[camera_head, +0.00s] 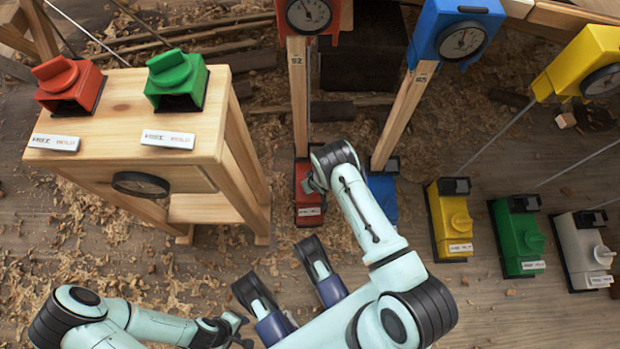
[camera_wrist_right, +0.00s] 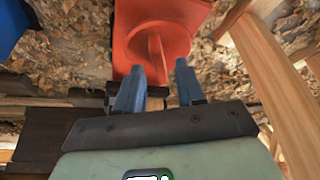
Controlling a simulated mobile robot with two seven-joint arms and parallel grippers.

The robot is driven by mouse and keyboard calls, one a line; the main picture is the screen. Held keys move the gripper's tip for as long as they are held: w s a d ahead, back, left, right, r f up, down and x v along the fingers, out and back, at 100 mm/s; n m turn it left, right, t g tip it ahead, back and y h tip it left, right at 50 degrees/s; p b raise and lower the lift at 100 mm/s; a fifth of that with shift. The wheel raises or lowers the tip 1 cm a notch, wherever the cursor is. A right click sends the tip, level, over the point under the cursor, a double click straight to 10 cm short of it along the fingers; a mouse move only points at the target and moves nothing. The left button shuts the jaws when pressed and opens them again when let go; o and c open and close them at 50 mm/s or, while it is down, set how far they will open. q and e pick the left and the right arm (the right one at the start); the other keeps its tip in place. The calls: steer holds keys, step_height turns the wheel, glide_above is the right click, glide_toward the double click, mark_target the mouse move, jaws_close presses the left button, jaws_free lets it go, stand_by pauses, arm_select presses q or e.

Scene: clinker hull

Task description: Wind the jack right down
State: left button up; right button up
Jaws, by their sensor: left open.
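A red jack (camera_head: 307,190) stands on the floor at the foot of a wooden post, partly hidden by my right arm. In the right wrist view its round top with an upright key-like fin (camera_wrist_right: 157,58) fills the top middle. My right gripper (camera_wrist_right: 157,78) is at it, fingers spread on either side of the fin's near end, with gaps showing; whether either finger touches cannot be told. In the head view this gripper is mostly hidden behind its wrist. My left gripper (camera_head: 240,328) is open and empty at the bottom, well away from the jacks.
A blue jack (camera_head: 383,195) stands just right of the red one. Yellow (camera_head: 452,218), green (camera_head: 519,240) and grey (camera_head: 585,252) jacks stand further right. A wooden stand (camera_head: 190,110) at left carries red (camera_head: 75,85) and green (camera_head: 178,78) units. Dial gauges top the posts.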

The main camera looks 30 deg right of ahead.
arm_select(q)
steer(key=shift+s+f, duration=0.1)
steer(key=shift+s, duration=0.25)
arm_select(e)
steer(key=shift+w+f, duration=0.15)
steer(key=shift+f, duration=0.2)
jaws_close()
steer(key=n, duration=0.2)
steer(key=n+y, duration=0.1)
steer(key=n, duration=0.1)
steer(key=n+y, duration=0.1)
steer(key=n, duration=0.1)
steer(key=shift+d, duration=0.35)
steer(key=shift+w+n+g+y, duration=0.1)
steer(key=shift+n+g+y, duration=0.35)
steer(key=shift+n, duration=0.85)
steer(key=shift+w+n+g+y, duration=0.1)
steer(key=shift+n+g+y, duration=0.35)
steer(key=shift+n, duration=0.85)
